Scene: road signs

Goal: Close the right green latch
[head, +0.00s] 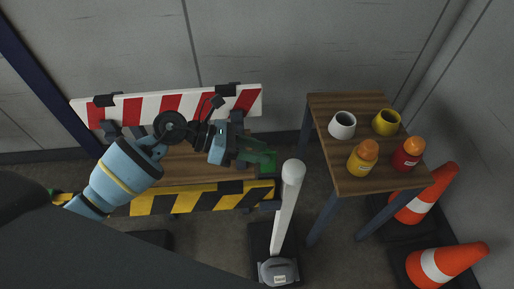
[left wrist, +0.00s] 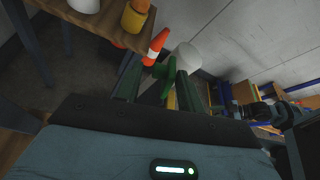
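The green latch (head: 266,161) is at the right end of the striped barrier, beside the white post. In the left wrist view the green latch (left wrist: 163,72) shows between and just beyond the two fingertips. My left gripper (head: 250,150) reaches in from the left over the barrier, right at the latch and partly covering it. In the left wrist view my left gripper (left wrist: 157,84) has its fingers apart, with a gap around the latch; I cannot tell whether either finger touches it. My right gripper is not in view.
The barrier has a red-white board (head: 165,103) and a yellow-black board (head: 190,199). A white post (head: 286,208) stands close right of the latch. A wooden table (head: 350,180) with cups and bottles is further right, near orange cones (head: 446,263).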

